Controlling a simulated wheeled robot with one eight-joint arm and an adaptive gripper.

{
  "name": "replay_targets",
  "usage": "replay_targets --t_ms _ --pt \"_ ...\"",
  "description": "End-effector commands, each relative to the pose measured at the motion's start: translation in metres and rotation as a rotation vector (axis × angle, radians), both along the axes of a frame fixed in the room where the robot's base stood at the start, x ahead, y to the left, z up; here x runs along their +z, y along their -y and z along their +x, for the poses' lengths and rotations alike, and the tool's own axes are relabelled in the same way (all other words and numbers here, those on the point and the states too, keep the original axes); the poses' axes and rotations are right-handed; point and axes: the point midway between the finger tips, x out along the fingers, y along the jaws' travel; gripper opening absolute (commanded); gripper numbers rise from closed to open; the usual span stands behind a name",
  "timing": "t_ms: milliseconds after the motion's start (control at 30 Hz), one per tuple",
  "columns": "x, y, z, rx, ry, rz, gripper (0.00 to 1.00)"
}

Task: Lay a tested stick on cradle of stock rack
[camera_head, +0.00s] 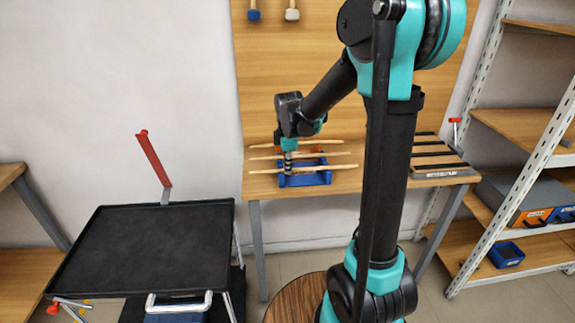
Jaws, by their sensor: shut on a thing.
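My gripper (288,172) points down over the wooden table at the back and is shut on a thin pale wooden stick. Several such sticks lie roughly parallel here: a front one (335,167), a middle one (318,155) and a rear one (325,142). The gripper covers their crossing area, so which stick is in the jaws is hard to tell. A blue rack (318,180) stands on the table under the front stick. An orange rack part (306,149) shows behind it. Contact between the sticks and the racks is too small to tell.
A black-topped cart (150,245) with an upright red bar (153,158) is at the left. Metal shelving (530,180) stands at the right. A round wooden stool top (295,297) is in front.

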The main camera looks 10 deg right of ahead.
Motion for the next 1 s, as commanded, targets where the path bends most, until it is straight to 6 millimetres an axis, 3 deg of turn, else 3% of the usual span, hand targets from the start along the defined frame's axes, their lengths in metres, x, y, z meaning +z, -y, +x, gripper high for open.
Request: replay_targets --t_ms 33,67,233,667,1000 --pt "0.0 0.0 0.0 0.0 0.0 0.0 0.0" --pt "0.0 0.0 0.0 0.0 0.0 0.0 0.14" --pt "0.0 0.0 0.0 0.0 0.0 0.0 0.36" --pt "0.008 0.0 -0.001 0.0 0.0 0.0 0.36" --pt "0.068 0.0 -0.013 0.0 0.0 0.0 0.36"
